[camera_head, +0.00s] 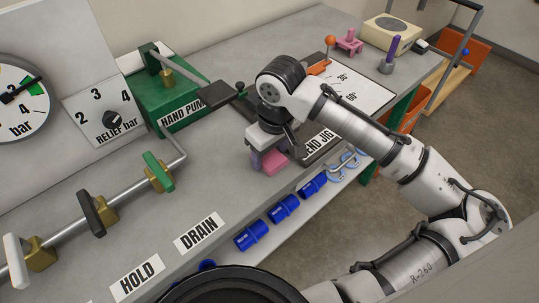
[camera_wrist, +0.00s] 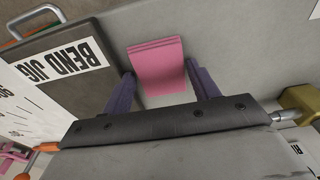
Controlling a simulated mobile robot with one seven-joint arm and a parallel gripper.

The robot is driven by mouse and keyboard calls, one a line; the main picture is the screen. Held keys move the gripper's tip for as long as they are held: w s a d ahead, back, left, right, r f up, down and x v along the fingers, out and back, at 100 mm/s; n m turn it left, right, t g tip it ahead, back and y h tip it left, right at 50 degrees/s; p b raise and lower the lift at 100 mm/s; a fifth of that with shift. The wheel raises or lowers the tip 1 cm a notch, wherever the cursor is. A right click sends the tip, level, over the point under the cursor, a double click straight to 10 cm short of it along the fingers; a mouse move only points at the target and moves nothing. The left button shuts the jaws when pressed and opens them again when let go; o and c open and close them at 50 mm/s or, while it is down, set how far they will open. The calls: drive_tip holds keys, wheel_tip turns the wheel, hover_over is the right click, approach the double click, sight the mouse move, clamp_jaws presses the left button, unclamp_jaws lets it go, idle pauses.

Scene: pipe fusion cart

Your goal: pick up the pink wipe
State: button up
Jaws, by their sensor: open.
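The pink wipe (camera_head: 275,161) is a small folded pink cloth on the grey bench, beside the left end of the bend jig. In the wrist view the wipe (camera_wrist: 157,66) lies at the mouth of my gripper (camera_wrist: 160,76), its near end between the two purple fingers. A gap shows on each side of it, so the fingers appear not to touch it. My gripper (camera_head: 262,158) is open and points down at the bench. In the head view the wrist and fingers hide part of the wipe.
The dark bend jig plate (camera_wrist: 42,65) with its handle is close to the gripper. A green hand pump (camera_head: 167,101) stands behind, left of the arm. Several blue cylinders (camera_head: 284,208) line the bench's front side. Bare bench (camera_head: 105,170) lies to the left, past the valves.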

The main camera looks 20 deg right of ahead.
sight(268, 155)
drive_tip(key=c, duration=0.6)
drive_tip(key=shift+r, duration=0.15)
drive_tip(key=shift+r, duration=0.6)
wheel_tip(268, 155, up, 2)
drive_tip(key=shift+r+b, duration=0.1)
drive_tip(key=shift+b, duration=0.35)
drive_tip(key=s+d+b, duration=0.1)
drive_tip(key=s+d, duration=0.1)
drive_tip(key=s, duration=0.3)
drive_tip(key=s+d+b, duration=0.1)
drive_tip(key=s+d, duration=0.1)
drive_tip(key=s, duration=0.4)
drive_tip(key=s+d+b, duration=0.1)
drive_tip(key=s+d, duration=0.1)
drive_tip(key=s, duration=0.4)
drive_tip(key=shift+d+b, duration=0.1)
drive_tip(key=shift+b, duration=0.2)
